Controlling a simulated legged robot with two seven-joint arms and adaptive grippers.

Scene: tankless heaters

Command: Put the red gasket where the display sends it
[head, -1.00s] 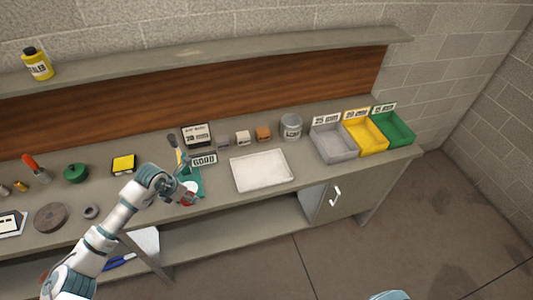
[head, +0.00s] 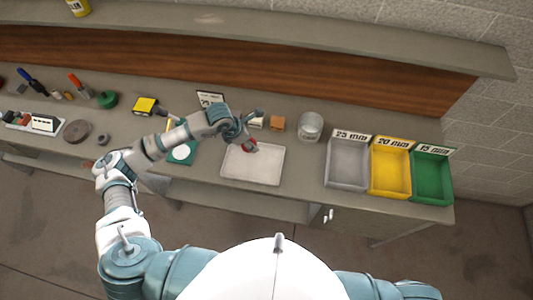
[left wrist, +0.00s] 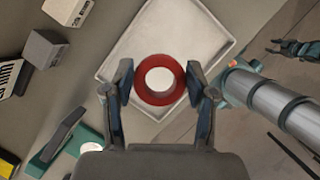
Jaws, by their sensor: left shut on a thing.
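Three bins stand at right: grey (head: 347,172) labelled 25 mm, yellow (head: 391,178) labelled 20 mm, green (head: 433,186) labelled 15 mm. A dark gripper (left wrist: 295,48), apparently my right, shows in the wrist view.
The white tray (head: 253,175) is empty. A shelf (head: 300,25) overhangs the bench's back. Bare bench lies between tray and bins.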

